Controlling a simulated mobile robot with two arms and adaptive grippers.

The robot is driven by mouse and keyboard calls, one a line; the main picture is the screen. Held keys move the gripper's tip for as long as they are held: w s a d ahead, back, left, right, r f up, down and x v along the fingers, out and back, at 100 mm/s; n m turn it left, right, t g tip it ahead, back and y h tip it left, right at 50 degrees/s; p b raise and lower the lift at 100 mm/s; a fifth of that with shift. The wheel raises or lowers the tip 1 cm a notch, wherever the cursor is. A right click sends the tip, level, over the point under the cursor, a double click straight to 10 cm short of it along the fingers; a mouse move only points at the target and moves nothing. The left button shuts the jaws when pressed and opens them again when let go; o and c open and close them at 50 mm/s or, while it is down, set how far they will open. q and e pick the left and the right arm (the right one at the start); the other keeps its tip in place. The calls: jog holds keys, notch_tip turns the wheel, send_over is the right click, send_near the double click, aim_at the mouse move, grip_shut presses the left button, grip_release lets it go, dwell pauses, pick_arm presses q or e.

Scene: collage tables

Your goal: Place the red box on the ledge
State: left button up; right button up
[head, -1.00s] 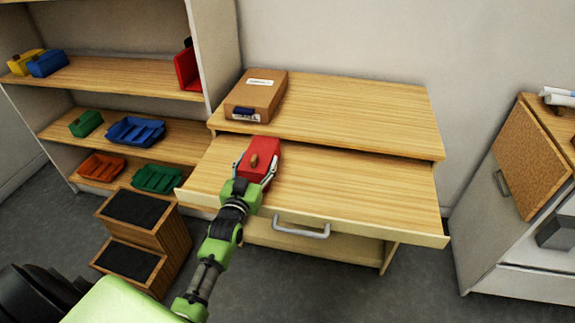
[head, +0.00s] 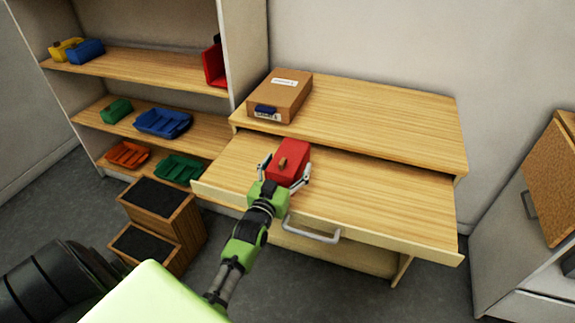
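The raised wooden ledge (head: 385,125) runs behind and above that surface. My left gripper (head: 286,170) reaches in from the front, with one finger on each side of the box. The fingers look spread, with a small gap visible beside the box; whether they touch it is hard to see. My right gripper is not in view.
A brown cardboard box (head: 281,95) stands on the ledge's left end; the ledge is clear to its right. Shelves with coloured bins (head: 163,122) stand at left. A dark-topped step stool (head: 165,215) is on the floor. A grey cabinet (head: 515,240) stands at right.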

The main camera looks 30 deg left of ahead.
pick_arm(q)
jog(key=shift+s+f, duration=0.15)
jog(key=shift+s, duration=0.35)
jog(key=v, duration=1.1)
jog(key=shift+b, duration=0.4)
